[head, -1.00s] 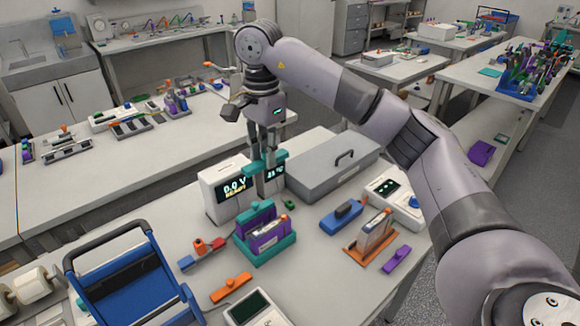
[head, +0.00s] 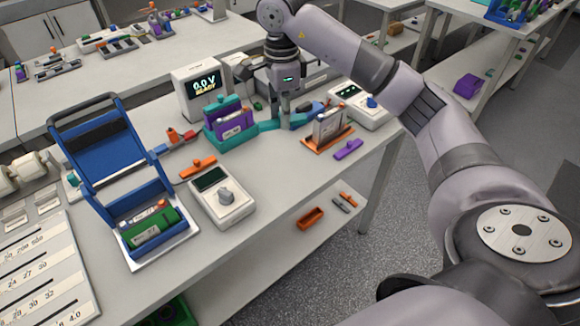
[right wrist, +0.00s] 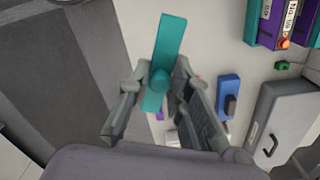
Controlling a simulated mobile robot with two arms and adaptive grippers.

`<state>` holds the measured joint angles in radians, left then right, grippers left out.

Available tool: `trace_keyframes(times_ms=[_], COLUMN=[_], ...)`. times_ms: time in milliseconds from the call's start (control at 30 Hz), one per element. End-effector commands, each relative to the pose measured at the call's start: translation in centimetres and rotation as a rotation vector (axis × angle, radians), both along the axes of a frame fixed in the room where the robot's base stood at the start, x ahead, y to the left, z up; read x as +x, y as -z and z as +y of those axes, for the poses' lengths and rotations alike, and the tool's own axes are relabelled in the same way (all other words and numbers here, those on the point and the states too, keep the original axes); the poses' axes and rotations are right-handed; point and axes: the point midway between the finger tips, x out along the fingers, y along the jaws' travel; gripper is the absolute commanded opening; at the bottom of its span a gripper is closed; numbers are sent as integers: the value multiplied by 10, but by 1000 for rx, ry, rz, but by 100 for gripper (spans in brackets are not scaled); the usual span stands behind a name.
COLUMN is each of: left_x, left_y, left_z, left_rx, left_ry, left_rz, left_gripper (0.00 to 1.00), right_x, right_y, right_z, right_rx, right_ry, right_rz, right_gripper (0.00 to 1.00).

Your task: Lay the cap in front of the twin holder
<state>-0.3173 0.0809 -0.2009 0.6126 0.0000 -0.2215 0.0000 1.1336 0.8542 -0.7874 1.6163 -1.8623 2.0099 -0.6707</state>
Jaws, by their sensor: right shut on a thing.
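The cap, a teal bar with a round knob, is in my right gripper (head: 284,120), which is shut on it. The cap (head: 268,126) shows beside the right side of the twin holder in the head view. In the right wrist view the cap (right wrist: 170,38) sticks out beyond the fingers (right wrist: 158,90), over the pale table. The twin holder (head: 237,143) is teal and carries purple, labelled cells. It also shows at the top right of the right wrist view (right wrist: 250,32). Whether the cap touches the table is unclear. My left gripper is not in view.
An orange holder (head: 318,148) and a purple bar (head: 348,150) stand right of the gripper. A meter with a knob (head: 222,197), an orange bar (head: 198,167) and an open blue case (head: 128,165) are at left. Bare table (head: 275,165) lies before the twin holder.

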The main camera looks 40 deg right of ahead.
Motion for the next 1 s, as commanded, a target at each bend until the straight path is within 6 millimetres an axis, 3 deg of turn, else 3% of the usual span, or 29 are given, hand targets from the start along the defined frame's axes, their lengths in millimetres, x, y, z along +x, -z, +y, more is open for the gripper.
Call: trace_keyframes(times_ms=[100,233,367,500,667,833,1000], left_x=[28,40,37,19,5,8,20], left_y=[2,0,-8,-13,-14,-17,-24], left_z=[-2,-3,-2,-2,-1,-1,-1], left_rx=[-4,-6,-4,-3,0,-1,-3], left_ry=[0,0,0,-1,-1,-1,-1], left_rz=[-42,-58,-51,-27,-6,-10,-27], left_gripper=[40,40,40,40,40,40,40], right_x=[-1,-2,-2,-1,0,-1,-1], right_y=[30,59,92,123,141,154,179], right_z=[2,1,1,1,1,0,1], right_rx=[4,3,2,1,2,0,3], right_ry=[-2,-1,0,-1,-1,-1,-1], right_rz=[8,10,9,7,3,4,6], right_gripper=[3,3,3,3,3,3,3])
